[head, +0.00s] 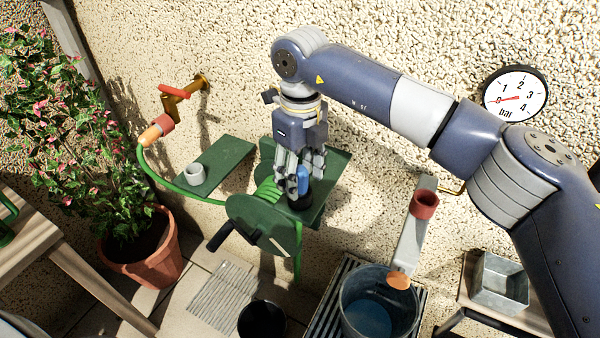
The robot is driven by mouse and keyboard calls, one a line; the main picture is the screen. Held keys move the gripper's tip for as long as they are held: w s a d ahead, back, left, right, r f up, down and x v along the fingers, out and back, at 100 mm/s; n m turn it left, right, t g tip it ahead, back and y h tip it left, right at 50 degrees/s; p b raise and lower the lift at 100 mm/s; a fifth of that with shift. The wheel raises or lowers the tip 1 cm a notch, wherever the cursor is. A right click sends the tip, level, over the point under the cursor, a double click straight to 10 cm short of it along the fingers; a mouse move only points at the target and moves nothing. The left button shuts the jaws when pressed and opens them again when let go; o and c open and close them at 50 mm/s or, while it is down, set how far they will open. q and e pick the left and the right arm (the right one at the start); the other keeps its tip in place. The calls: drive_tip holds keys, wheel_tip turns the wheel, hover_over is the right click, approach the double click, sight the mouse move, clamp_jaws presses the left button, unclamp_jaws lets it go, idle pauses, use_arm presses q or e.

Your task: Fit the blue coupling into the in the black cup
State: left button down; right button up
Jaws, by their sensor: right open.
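The blue coupling (303,177) stands upright on the green shelf at the hose reel, between the fingers of my right gripper (299,183). My right gripper points down and is open around the coupling; whether a finger touches it I cannot tell. The black cup (302,203) is directly below the coupling on the shelf. The coupling's lower end appears to meet the cup, but how deep it sits inside is hidden. My left gripper is not in view.
A green hose reel (262,222) stands against the rough wall. A white cup (194,174) sits on a green shelf (226,158) to the left. A red tap (172,91), a pressure gauge (515,96) and a metal bucket (375,310) are nearby.

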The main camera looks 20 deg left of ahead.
wheel_tip(320, 180, up, 12)
idle(0.4)
drive_tip(key=shift+f, duration=0.1)
